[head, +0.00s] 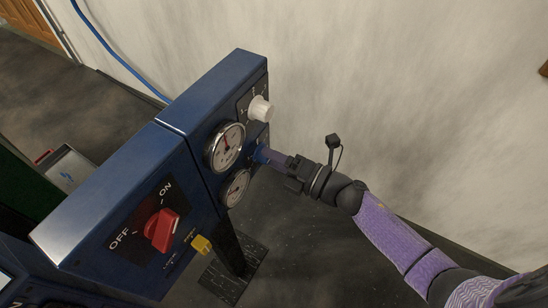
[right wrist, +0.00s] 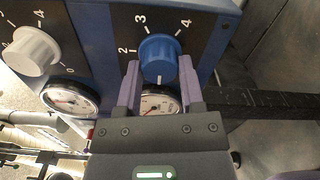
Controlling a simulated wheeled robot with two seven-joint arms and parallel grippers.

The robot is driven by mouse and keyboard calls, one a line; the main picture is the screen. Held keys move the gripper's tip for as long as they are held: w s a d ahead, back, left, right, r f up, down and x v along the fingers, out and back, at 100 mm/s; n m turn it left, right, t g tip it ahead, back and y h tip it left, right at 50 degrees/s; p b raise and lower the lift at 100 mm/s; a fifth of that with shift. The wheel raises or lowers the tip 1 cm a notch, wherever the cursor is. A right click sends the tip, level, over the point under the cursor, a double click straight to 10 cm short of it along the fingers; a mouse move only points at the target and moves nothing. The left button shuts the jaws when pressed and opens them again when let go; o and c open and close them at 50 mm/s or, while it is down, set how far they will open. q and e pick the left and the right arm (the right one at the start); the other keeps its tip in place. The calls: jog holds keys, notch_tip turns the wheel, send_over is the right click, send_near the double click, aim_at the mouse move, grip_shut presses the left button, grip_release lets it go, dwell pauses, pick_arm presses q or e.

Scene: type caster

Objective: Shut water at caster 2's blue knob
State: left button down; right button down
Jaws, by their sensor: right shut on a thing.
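The blue knob (right wrist: 160,55) sits on the dark blue caster panel (head: 190,140), below the white knob in the head view. In the right wrist view the figures 2, 3 and 4 are readable around it. My right gripper (head: 265,155) reaches in from the right. Its two purple fingers (right wrist: 159,82) stand on either side of the blue knob and are shut on it. The fingers hide part of the dial, and I cannot tell which mark the knob points to. My left gripper is not in view.
A white knob (head: 261,108) and two round gauges (head: 225,147) are close by on the same panel. A red ON/OFF switch (head: 162,230) and a yellow part (head: 201,245) are on the nearer panel. A pale wall (head: 400,100) stands behind; the space right of the panel is open.

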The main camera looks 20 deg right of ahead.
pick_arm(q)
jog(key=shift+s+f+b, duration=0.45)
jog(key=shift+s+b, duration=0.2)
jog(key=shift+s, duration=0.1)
pick_arm(e)
jog(key=n, duration=0.5)
jog(key=shift+f, duration=0.1)
jog(key=shift+n, duration=0.4)
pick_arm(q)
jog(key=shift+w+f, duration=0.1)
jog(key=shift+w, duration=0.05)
pick_arm(e)
jog(key=shift+c, duration=1.3)
grip_release()
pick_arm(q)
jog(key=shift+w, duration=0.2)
pick_arm(e)
jog(key=shift+o, duration=0.2)
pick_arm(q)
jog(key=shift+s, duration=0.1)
